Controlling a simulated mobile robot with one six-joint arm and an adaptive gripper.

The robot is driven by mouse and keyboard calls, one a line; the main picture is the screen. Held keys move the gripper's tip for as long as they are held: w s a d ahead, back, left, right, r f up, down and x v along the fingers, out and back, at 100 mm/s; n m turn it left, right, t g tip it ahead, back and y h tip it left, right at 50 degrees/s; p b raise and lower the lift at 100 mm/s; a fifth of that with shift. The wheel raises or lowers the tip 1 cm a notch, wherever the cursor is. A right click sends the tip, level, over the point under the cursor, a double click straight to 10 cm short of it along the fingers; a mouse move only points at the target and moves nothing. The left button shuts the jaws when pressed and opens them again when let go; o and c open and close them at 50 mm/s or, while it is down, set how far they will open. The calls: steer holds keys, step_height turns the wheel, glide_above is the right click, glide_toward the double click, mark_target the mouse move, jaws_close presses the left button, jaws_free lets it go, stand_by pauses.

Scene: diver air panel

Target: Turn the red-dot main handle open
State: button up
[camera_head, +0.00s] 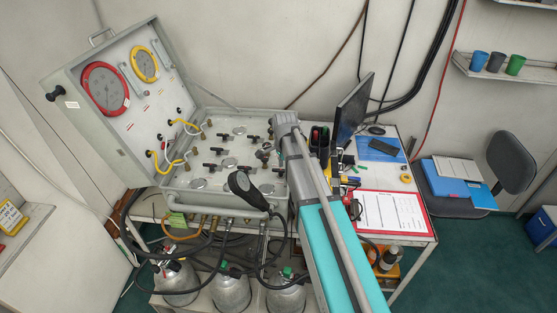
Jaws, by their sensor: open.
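The open air panel case (222,165) stands on the table at centre left. Several black valve handles (228,163) sit on its light grey face. I cannot make out a red dot on any of them, so I cannot tell which is the main handle; my arm covers the panel's right edge. My arm reaches in from the lower right. My gripper (266,152), small and dark beside the arm's far end, seems to be over the right part of the panel. It is open, with no object seen in it. Its fingertips are hard to make out, and I cannot tell whether it touches a handle.
The raised lid (118,128) holds a red-rimmed gauge (105,88) and a yellow-rimmed gauge (145,64). A black handset (243,186) with cable lies at the panel's front edge. A monitor (352,113) and clipboard (392,212) are right of my arm. Gas cylinders (230,294) stand below.

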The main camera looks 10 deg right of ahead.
mark_target(279, 172)
steer(key=w+r+m+p, duration=0.4)
steer(key=w+r+m, duration=0.1)
steer(key=w, duration=0.3)
steer(key=shift+w+d+r+m, duration=0.25)
steer(key=shift+w+m, duration=0.15)
steer(key=shift+m, duration=0.5)
steer(key=shift+f, duration=0.25)
step_height(279, 172, down, 13)
steer(key=b, duration=1.3)
steer(key=shift+f, duration=0.15)
